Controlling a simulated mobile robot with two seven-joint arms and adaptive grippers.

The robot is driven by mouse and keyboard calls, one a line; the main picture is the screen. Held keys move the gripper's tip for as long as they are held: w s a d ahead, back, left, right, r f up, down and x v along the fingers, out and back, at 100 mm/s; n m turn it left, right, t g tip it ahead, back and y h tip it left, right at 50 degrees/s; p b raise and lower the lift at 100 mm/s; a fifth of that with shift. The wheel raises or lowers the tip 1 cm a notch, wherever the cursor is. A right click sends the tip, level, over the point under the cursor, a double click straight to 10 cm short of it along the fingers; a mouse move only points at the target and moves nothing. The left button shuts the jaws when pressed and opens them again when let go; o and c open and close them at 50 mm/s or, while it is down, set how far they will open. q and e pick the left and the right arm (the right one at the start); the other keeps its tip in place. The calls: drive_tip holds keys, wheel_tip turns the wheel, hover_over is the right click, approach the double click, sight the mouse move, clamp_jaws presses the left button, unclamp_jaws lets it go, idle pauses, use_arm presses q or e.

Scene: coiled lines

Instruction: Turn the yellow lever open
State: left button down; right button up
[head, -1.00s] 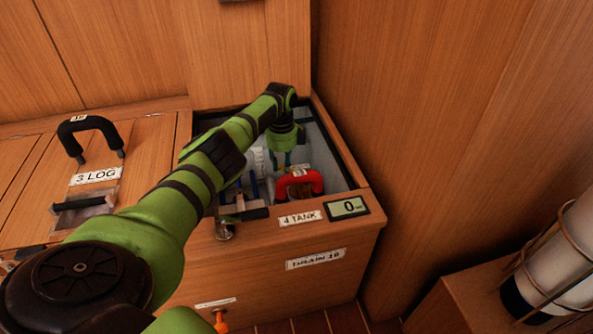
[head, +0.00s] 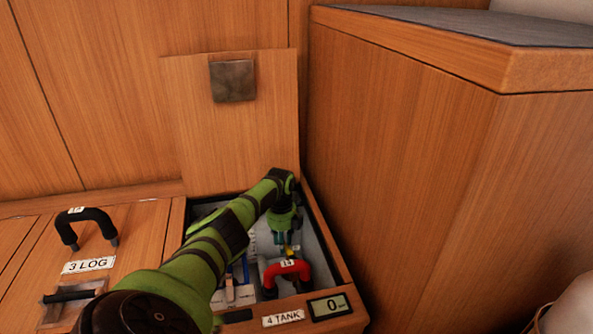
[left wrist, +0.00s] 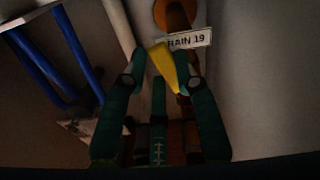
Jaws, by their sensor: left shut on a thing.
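The yellow lever (left wrist: 162,68) shows in the left wrist view, in front of a pipe and beside a white tag reading "RAIN 19", its start hidden. My left gripper (left wrist: 160,72) is shut on the lever, with one green finger on each side of it. In the head view my left arm reaches down into the open "4 TANK" compartment. The left gripper (head: 286,243) is small there, and a trace of yellow shows at its tips. My right gripper is not in view.
A red handle (head: 287,269) stands just in front of the left gripper. Blue tubes (left wrist: 50,62) run at the left in the wrist view. The raised lid (head: 235,130) stands behind the compartment. A tall wooden cabinet (head: 400,170) closes off the right. A display (head: 330,306) reads 0.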

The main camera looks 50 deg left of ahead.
use_arm(q)
drive_tip(key=shift+w+d, duration=0.1)
idle(0.5)
drive_tip(key=c, duration=0.9)
unclamp_jaws()
drive_tip(key=shift+c, duration=0.2)
